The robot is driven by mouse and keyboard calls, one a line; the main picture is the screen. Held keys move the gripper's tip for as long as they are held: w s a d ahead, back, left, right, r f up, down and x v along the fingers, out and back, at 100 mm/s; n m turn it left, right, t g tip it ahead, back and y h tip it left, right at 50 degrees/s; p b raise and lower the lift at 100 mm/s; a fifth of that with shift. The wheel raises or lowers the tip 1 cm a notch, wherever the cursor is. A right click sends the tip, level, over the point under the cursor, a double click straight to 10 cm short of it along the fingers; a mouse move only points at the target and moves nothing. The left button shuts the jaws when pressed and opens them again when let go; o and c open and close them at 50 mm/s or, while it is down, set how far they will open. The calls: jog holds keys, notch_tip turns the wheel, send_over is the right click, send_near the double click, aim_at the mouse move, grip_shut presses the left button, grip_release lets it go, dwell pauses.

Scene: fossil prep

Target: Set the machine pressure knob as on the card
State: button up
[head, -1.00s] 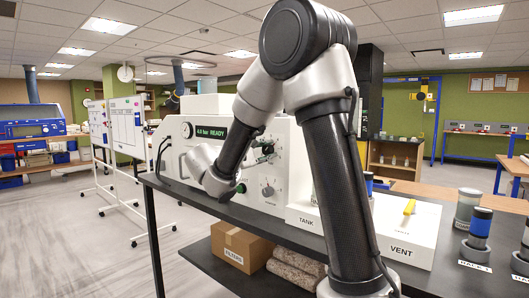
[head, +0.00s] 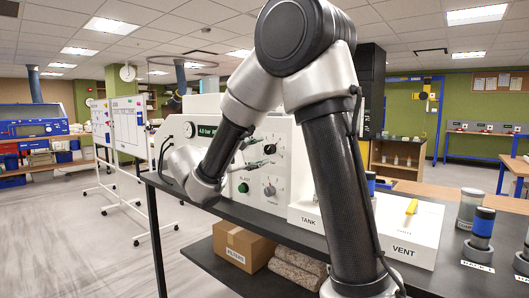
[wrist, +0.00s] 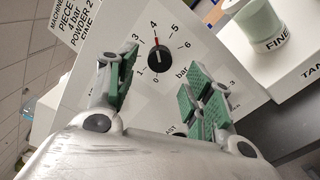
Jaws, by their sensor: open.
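The pressure knob (wrist: 159,60) is black, on a white panel with a bar scale. Its red-and-white pointer line aims at the 4. In the head view the knob (head: 271,148) is at the upper right of the machine front (head: 292,165). The card (wrist: 85,25), cut off at the top left of the wrist view, reads "PIECE", "4 bar", "POWDER 2" and "FINE". My gripper (wrist: 163,68) is open, with green-padded fingers on either side of the knob in the picture; it appears apart from it. My gripper also shows in the head view (head: 257,154), just left of the knob.
Below the knob are a green blast button (head: 243,187) and another selector knob (head: 269,188).

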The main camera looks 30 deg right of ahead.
jog(key=v, duration=0.6)
jog(key=shift+s+a, duration=0.15)
jog(key=shift+a, duration=0.2)
jog(key=shift+d, duration=0.1)
